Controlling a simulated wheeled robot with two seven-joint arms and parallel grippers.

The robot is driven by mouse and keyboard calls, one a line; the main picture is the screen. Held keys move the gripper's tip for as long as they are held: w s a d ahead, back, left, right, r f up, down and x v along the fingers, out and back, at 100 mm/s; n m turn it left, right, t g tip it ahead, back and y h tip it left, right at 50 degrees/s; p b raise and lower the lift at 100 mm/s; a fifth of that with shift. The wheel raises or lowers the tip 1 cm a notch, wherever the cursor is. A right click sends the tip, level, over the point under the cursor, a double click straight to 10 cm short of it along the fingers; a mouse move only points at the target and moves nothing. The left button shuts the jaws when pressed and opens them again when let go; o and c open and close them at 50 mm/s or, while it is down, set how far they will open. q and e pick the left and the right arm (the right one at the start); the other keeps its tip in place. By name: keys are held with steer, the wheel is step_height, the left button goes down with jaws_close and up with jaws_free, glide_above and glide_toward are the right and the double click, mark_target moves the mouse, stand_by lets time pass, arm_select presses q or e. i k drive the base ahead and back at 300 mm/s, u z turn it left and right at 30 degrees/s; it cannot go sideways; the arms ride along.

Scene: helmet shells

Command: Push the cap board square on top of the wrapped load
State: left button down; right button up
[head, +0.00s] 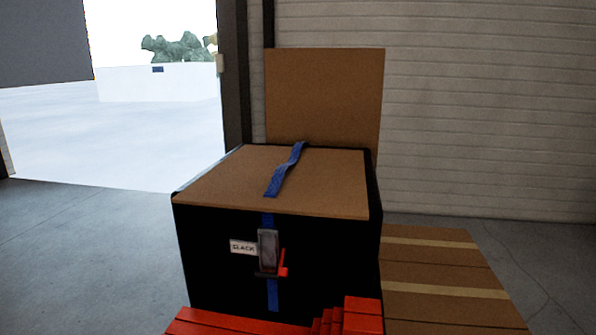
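A flat brown board (225,180), which looks like the cap board, lies on top of the black wrapped load (215,265). A strip of black top shows along the board's right side, and a thin dark-grey edge shows along its left side. A blue strap (285,170) lies loosely across the board and shows again down the load's front. A grey buckle with a red lever (268,250) sits on that front beside a white label (243,247) that seems to read "SLACK". Neither of my grippers is in view.
A tall brown panel (325,95) stands upright behind the load. Red slats (230,322) lie at the load's front foot. A brown taped carton (440,275) is at right. Grey floor (90,250) is clear at left, by a bright open doorway. A ribbed wall (480,120) is behind.

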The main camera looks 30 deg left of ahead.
mark_target(322, 183)
steer(key=u, duration=0.45)
steer(key=i, duration=0.45)
steer(key=u, duration=0.45)
